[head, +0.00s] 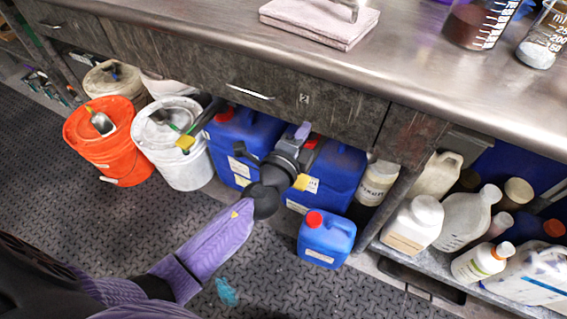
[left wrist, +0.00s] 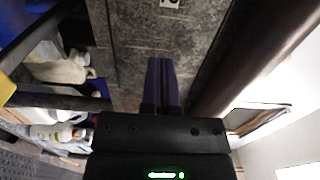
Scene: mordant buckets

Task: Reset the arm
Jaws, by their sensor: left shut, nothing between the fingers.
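My left arm reaches in from the lower left in the head view, with a purple forearm and a dark wrist. My left gripper (head: 303,130) is in front of the bench's dark drawer fronts, just above the blue canisters. In the left wrist view its two purple fingers (left wrist: 161,82) lie together, shut and empty, pointing along a grey panel. I cannot tell whether the fingertips touch the panel. My right gripper is not in view.
A steel bench top (head: 420,75) overhangs the drawers. Below stand an orange bucket (head: 120,150), a white bucket (head: 185,165), large blue canisters (head: 335,175), a small blue canister (head: 326,240) and several bottles (head: 412,222) on a shelf.

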